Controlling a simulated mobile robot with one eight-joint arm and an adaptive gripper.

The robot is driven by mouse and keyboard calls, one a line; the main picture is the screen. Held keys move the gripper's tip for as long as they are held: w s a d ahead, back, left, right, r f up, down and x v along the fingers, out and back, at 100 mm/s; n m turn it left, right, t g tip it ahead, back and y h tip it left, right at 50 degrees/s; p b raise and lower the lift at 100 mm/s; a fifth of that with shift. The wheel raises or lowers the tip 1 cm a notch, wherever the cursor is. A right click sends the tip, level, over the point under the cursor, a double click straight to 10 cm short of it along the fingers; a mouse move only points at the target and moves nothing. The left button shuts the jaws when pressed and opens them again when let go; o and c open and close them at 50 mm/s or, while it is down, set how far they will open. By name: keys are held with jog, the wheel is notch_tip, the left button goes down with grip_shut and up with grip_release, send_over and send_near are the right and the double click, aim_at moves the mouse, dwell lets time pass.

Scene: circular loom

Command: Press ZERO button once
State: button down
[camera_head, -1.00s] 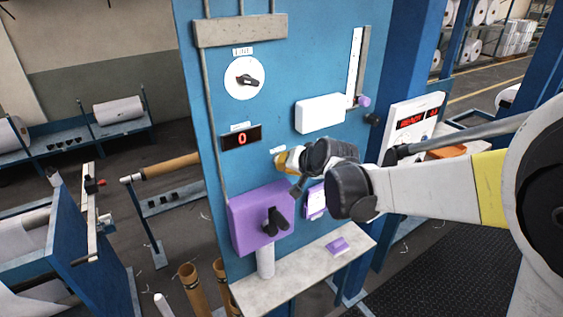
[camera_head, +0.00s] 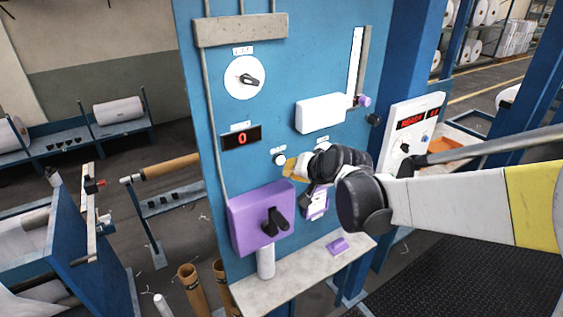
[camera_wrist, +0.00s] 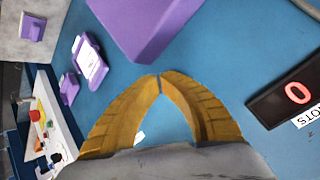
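A round white button (camera_head: 279,158) sits on the blue panel (camera_head: 300,75) under a small white label too small to read; it may be the ZERO button.
A purple box (camera_head: 250,222) with a black handle is below the button. A purple-framed device (camera_head: 317,204) hangs behind my gripper. A white dial (camera_head: 245,78) and a white box (camera_head: 319,113) are higher up. A pale shelf (camera_head: 290,268) juts out below.

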jog(key=s+d, duration=0.2)
jog(key=s, duration=0.1)
dwell(0.7)
